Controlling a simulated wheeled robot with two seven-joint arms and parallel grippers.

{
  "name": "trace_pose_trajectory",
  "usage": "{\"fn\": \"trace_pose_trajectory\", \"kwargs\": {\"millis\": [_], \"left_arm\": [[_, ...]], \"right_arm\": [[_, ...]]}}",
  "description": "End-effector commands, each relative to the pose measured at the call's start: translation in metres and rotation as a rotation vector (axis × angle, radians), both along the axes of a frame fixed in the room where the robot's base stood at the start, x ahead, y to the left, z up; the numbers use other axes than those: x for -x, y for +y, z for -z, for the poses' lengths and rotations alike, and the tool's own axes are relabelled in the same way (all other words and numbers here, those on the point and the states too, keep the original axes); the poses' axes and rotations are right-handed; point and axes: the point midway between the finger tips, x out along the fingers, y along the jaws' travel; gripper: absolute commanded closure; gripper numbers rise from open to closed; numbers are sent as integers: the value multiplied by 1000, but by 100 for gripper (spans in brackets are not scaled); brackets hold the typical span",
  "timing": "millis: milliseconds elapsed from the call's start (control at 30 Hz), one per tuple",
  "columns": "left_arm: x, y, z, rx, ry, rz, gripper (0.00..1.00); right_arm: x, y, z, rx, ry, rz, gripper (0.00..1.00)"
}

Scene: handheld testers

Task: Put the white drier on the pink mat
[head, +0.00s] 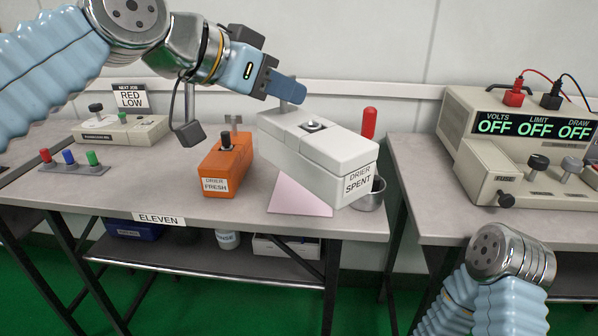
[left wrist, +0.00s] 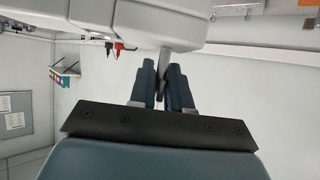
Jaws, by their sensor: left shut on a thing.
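The white drier (head: 305,150) is a long white block with a label reading "DRIER SPENT" on its near end. My left gripper (head: 288,92) is shut on the drier's handle at its far end and holds the drier in the air. In the left wrist view the fingers (left wrist: 162,90) close on a grey-white stem below the white body (left wrist: 165,20). The pink mat (head: 300,202) lies on the table below the drier, which covers most of it from the head. Whether the drier touches the mat cannot be told, but it looks raised.
An orange drier labelled "DRIER FRESH" (head: 228,165) stands left of the mat. A metal cup (head: 370,196) and a red-topped thing (head: 369,122) are close on the right. Coloured pegs (head: 70,160) stand at left. A power supply (head: 530,140) occupies the right table, across a gap.

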Motion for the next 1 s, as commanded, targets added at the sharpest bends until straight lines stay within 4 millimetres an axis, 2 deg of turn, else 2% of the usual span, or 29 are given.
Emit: {"fn": "trace_pose_trajectory", "kwargs": {"millis": [367, 500, 700, 867, 1000], "left_arm": [[-77, 7, 32, 3, 3, 1, 100], [-100, 9, 57, 1, 3, -1, 100], [-121, 11, 81, 2, 2, 1, 100], [-127, 11, 88, 2, -1, -1, 100], [-136, 12, 102, 1, 3, -1, 100]], "right_arm": [[1, 2, -8, -3, 1, -4, 0], [1, 2, -5, -3, 1, -4, 0], [0, 1, -4, -2, 1, -3, 0], [0, 1, -4, -2, 1, -3, 0], [0, 1, -2, -2, 0, -1, 0]]}}
